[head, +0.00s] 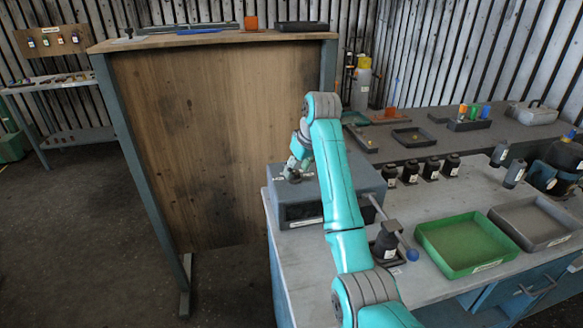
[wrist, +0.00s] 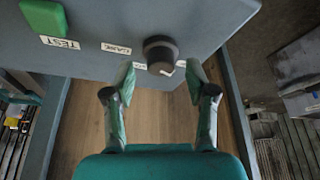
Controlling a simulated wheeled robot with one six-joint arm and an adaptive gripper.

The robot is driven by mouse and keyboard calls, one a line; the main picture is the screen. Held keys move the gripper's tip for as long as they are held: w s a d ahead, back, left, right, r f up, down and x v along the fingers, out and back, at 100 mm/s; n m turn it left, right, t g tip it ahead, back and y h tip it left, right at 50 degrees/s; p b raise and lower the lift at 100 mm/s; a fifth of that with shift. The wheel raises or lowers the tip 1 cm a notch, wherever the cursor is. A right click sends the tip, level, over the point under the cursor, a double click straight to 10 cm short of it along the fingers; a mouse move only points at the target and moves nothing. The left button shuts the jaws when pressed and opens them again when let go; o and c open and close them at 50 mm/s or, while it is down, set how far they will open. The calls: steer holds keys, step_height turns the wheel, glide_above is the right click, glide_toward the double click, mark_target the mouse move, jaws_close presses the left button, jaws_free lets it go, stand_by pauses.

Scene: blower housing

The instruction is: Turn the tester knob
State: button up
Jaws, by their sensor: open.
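The tester, a grey box (head: 304,194), stands on the near bench. In the wrist view its grey panel (wrist: 110,22) carries a dark round knob (wrist: 159,52) with a white mark on its rim. Small white labels surround the knob; not all can be read. A green button (wrist: 45,17) sits at upper left beside a label reading TEST. My gripper (wrist: 160,70) is open, its two fingertips on either side of the knob with a visible gap each side. In the head view my gripper (head: 297,160) is over the tester's left end, and the knob is hard to make out.
A green tray (head: 462,245) and a grey tray (head: 535,222) lie to the right. A tall wooden panel (head: 220,130) stands close behind at left.

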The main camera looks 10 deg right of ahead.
steer(key=shift+w+a+f, duration=0.1)
steer(key=shift+w+f, duration=0.1)
steer(key=shift+f, duration=0.3)
jaws_close()
